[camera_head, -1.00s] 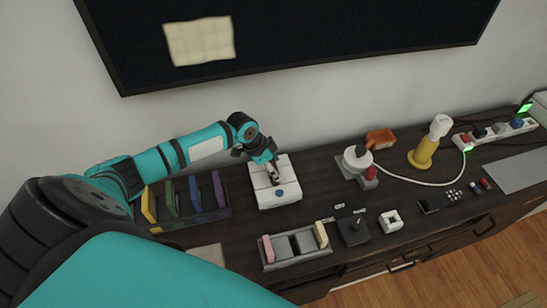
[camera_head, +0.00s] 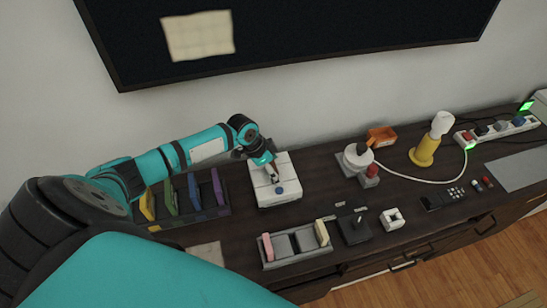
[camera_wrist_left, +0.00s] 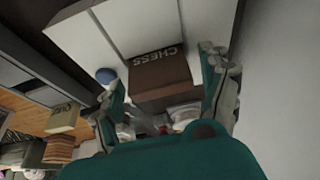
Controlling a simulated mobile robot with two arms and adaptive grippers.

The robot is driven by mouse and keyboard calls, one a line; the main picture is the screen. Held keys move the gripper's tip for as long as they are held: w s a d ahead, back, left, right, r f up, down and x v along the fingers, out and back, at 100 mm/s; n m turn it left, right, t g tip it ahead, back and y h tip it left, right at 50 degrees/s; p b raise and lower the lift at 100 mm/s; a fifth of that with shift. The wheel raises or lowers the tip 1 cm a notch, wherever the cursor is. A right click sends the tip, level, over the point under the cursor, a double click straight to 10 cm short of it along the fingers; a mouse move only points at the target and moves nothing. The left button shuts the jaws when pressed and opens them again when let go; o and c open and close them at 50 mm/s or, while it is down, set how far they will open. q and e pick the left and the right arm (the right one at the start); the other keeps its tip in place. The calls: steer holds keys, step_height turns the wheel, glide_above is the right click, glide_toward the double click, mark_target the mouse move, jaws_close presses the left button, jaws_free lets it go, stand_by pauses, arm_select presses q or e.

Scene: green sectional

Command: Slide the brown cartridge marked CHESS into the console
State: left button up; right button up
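The white console (camera_head: 281,199) with a blue round button stands on the dark cabinet, below the wall screen. In the left wrist view the brown cartridge (camera_wrist_left: 160,82) marked CHESS stands at the console's white top (camera_wrist_left: 135,25); its lettered edge meets that surface, and I cannot tell how deep it sits. My left gripper (camera_head: 270,172) is over the console's upper left part. In the left wrist view its fingers (camera_wrist_left: 160,75) stand on both sides of the cartridge, with narrow gaps visible near the tips. My right gripper is not in view.
A dark rack (camera_head: 206,216) with several coloured cartridges stands left of the console. A grey holder (camera_head: 291,246) with a pink and a cream cartridge is in front. A joystick (camera_head: 353,229), a white-and-red device (camera_head: 357,161), a yellow lamp (camera_head: 424,153) and a power strip (camera_head: 497,131) are to the right.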

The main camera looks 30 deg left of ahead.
arm_select(q)
steer(key=shift+o, duration=0.2)
steer(key=shift+a+r, duration=0.1)
steer(key=v, duration=1.1)
steer(key=shift+r, duration=0.4)
steer(key=shift+s, duration=0.1)
